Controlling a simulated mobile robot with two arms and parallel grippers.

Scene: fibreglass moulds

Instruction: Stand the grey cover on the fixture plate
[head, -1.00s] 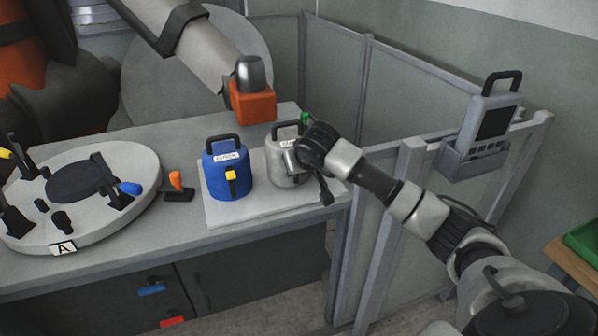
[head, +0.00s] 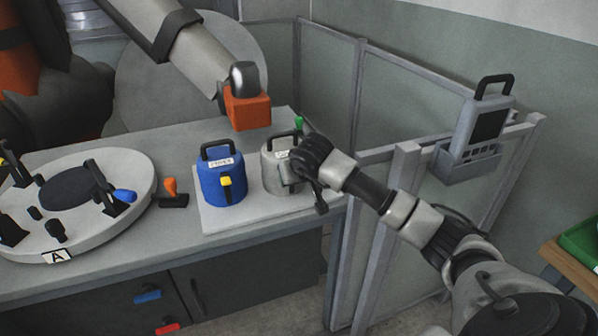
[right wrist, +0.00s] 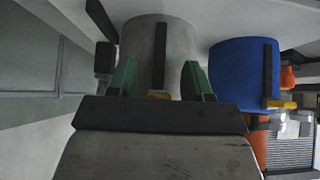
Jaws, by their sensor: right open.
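The grey cover (head: 272,178) stands upright on a pale board, with a black handle on top and a label. My right gripper (head: 292,168) is at its right side and hides part of it. In the right wrist view the grey cover (right wrist: 178,42) is ahead of the open green fingers of the right gripper (right wrist: 160,80), with its dark bar and yellow latch between them. I cannot tell whether they touch it. The round plate with black clamps and an "A" label, apparently the fixture plate (head: 140,190), lies at the left. My left gripper is not in view.
A blue cover (head: 213,188) stands close left of the grey one on the pale board (head: 215,222). An orange-handled clamp (head: 172,200) sits between board and round plate. A grey arm with an orange end block (head: 249,112) hangs above the table. Fence panels (head: 410,115) stand at right.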

